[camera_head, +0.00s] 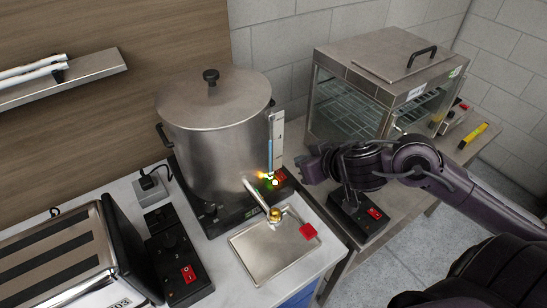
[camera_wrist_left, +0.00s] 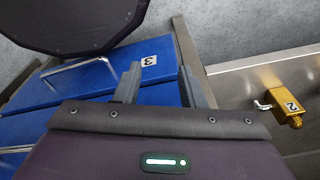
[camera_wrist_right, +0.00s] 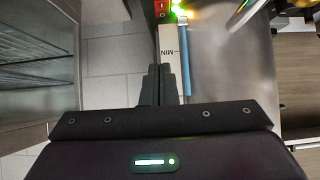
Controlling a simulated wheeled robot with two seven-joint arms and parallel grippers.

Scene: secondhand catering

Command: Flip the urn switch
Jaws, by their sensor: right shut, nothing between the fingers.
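The steel urn (camera_head: 205,140) stands on a black base on the counter. The red switch also shows at the top of the right wrist view (camera_wrist_right: 161,8). My right gripper (camera_head: 310,167) is shut and empty, just right of the switch and apart from it in the head view; its closed fingertips (camera_wrist_right: 158,72) point towards the gauge plate marked MIN. My left gripper (camera_wrist_left: 160,80) is open and empty, seen only in its own wrist view.
The tap (camera_head: 275,214) projects over a drip tray (camera_head: 255,262). A toaster (camera_head: 60,265) and a switch box (camera_head: 178,262) stand left. A glass display cabinet (camera_head: 350,105) and another switch box (camera_head: 358,215) stand right. Blue drawers (camera_wrist_left: 75,85) face the left wrist.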

